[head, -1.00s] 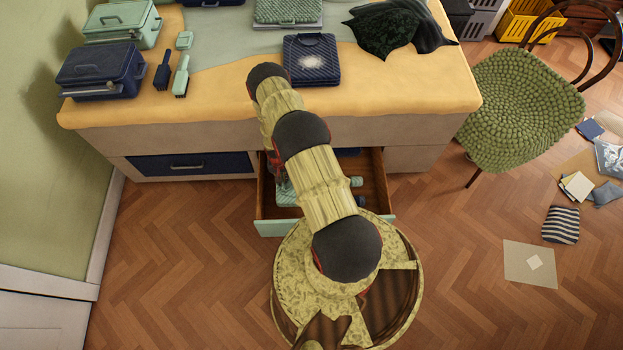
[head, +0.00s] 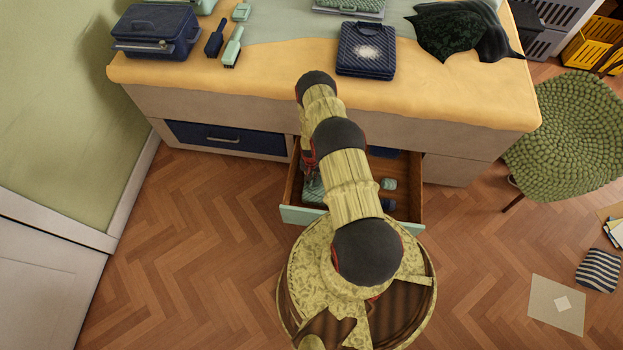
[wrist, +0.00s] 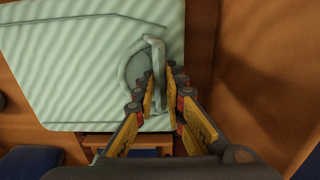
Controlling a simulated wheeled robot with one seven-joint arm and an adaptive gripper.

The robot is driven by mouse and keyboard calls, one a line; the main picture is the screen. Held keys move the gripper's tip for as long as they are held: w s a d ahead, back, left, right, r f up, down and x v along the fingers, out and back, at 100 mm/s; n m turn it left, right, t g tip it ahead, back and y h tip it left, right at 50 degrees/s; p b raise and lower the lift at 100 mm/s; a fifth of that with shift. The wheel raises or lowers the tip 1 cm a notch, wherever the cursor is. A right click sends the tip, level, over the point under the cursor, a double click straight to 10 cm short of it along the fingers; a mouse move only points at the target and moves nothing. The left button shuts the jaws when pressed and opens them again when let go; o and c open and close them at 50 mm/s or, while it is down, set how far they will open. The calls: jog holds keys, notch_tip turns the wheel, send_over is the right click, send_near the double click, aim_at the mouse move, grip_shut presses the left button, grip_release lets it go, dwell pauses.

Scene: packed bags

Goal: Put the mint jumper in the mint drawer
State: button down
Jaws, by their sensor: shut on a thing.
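The mint drawer (head: 300,216) is pulled out, with a pale mint front and brown wooden walls. The mint jumper (head: 313,191) is a flat folded bundle at the left inside it, partly hidden by my arm. In the wrist view the jumper (wrist: 70,65) fills the upper left, with a raised loop on it. My gripper (wrist: 162,82) is shut on that loop; in the head view it (head: 309,178) is inside the drawer's left side. Whether the jumper rests on the drawer floor cannot be told.
In the drawer's right side lie a small mint item (head: 389,184) and a navy item (head: 388,204). A shut navy drawer (head: 225,139) is to the left. A navy case (head: 157,32), brushes and a folded navy bundle (head: 366,50) stand on the tabletop. A green chair (head: 570,125) is at right.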

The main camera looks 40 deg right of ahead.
jog(key=shift+w+d+r, duration=0.1)
jog(key=c, duration=1.8)
grip_release()
jog(key=shift+c, duration=0.2)
